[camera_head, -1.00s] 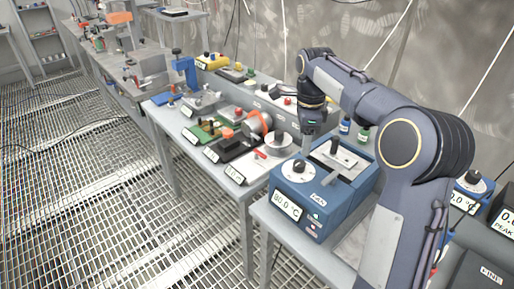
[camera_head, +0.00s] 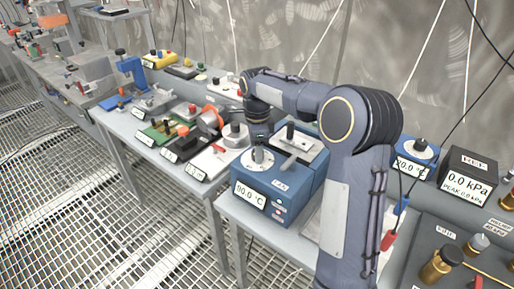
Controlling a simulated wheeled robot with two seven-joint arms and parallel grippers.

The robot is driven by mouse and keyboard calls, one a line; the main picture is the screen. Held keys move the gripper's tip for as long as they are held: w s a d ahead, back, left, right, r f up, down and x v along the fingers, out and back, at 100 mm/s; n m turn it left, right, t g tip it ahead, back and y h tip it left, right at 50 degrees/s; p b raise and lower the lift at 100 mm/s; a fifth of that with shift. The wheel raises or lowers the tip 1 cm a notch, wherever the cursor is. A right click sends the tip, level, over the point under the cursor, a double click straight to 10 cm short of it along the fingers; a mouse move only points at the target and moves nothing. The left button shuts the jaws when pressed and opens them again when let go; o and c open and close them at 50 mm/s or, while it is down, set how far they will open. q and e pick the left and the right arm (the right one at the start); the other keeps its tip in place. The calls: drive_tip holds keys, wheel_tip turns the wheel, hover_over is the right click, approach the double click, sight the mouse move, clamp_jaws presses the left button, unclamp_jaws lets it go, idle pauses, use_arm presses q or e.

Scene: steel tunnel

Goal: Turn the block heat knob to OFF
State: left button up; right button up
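The block heater is a blue box (camera_head: 303,207) on the grey bench, with a white display (camera_head: 250,194) that reads in °C; its first digit is too small to be sure of. Its heat knob (camera_head: 258,156) is dark and sits on a round white dial on the top face, at the front left. My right gripper (camera_head: 259,146) points down right at the knob, and its fingertips overlap it in the picture. Whether the fingers touch or grip the knob is not clear. My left gripper is not in view.
A metal block with a black-knobbed part (camera_head: 291,132) stands behind the knob on the heater. A pressure gauge box (camera_head: 469,178) and a second blue unit (camera_head: 416,156) stand to the right. Several small devices crowd the bench to the left.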

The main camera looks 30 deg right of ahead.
drive_tip(key=c, duration=0.8)
